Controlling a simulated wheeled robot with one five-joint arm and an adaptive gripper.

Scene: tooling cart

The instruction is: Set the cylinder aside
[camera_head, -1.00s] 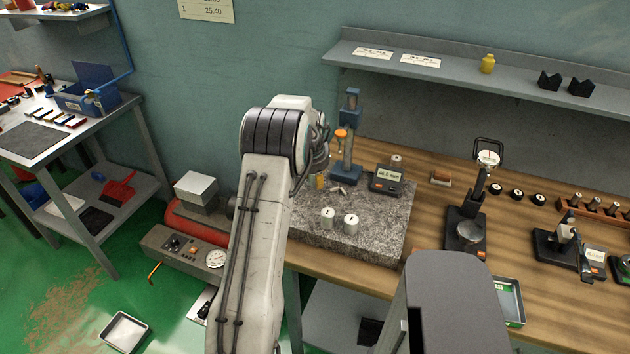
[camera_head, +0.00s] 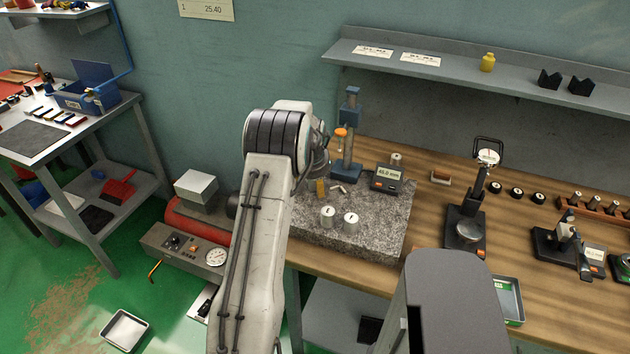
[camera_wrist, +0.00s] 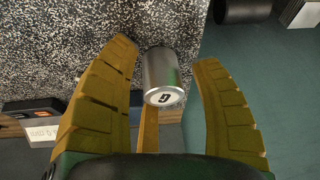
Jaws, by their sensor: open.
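In the wrist view, a silver metal cylinder (camera_wrist: 162,72) with a dark mark on its pale end face shows between the yellow fingers of my gripper (camera_wrist: 165,72). The fingers are spread, with visible gaps on both sides of it. In the head view, my gripper (camera_head: 321,186) is mostly hidden behind my arm, over the back left of the speckled granite block (camera_head: 382,225). Two marked cylinders, a left one (camera_head: 327,216) and a right one (camera_head: 350,222), stand upright on the block. I cannot tell whether the wrist-view cylinder is one of these.
A blue gauge stand (camera_head: 348,145) and a digital display (camera_head: 387,180) stand close to my gripper. The wooden bench (camera_head: 425,225) holds another gauge stand (camera_head: 467,227) to the right. A grey shelf (camera_head: 455,75) runs above. The block's front right area is bare.

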